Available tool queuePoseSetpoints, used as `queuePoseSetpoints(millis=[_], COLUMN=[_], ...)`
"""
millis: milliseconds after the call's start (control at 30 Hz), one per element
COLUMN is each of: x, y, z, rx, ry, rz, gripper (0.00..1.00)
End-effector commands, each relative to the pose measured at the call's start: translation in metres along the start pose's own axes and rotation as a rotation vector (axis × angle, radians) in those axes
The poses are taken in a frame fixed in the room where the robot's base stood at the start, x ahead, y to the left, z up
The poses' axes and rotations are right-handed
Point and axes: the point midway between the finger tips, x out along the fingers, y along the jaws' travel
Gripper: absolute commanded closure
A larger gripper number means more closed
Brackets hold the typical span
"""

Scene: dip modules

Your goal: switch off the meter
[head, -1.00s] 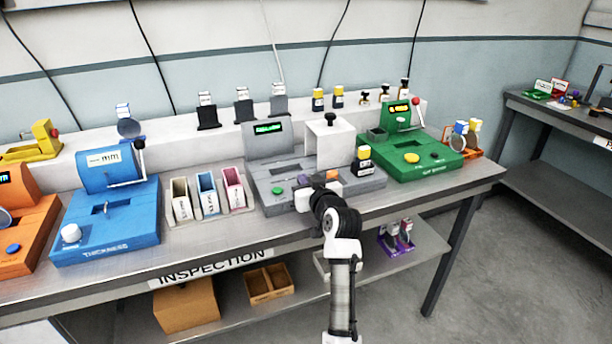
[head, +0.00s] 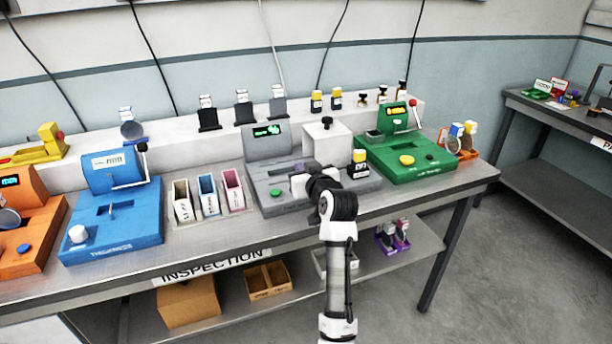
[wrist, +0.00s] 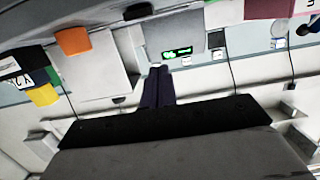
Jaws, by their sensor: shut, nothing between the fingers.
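The grey meter (head: 268,178) stands on the bench with a lit green display (head: 267,130) on its upright back part. A green button (head: 277,193) is at its front left. A white block with a black knob (head: 326,140) and a yellow-capped dark bottle (head: 358,165) stand on its right side. My gripper (head: 298,167) is over the meter's deck, partly hidden by my own wrist. In the wrist view its dark fingers (wrist: 158,72) are together and empty, pointing toward the display (wrist: 177,53). I cannot tell whether they touch the meter.
A blue device (head: 113,215) and coloured bins (head: 208,198) stand to the left. A green device (head: 405,155) with a red-knobbed lever is to the right. Bottles and grey-black holders line the back ledge (head: 180,150). The bench's front edge is narrow but mostly clear.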

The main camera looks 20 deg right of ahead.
Motion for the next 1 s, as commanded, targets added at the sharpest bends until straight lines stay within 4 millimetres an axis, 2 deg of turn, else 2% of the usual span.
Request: queuePoseSetpoints(millis=[33,200,400,600,1000], x=[-0.014,-0.051,-0.079,-0.087,-0.087], y=[0.003,0.003,0.003,0.002,0.002], z=[0.007,0.000,-0.007,-0.009,-0.009], rx=[0.002,0.002,0.002,0.002,0.003], ry=[0.003,0.002,0.000,-0.001,-0.001], rz=[0.007,0.006,0.006,0.005,0.004], gripper=[1.00,1.00,1.00,1.00,1.00])
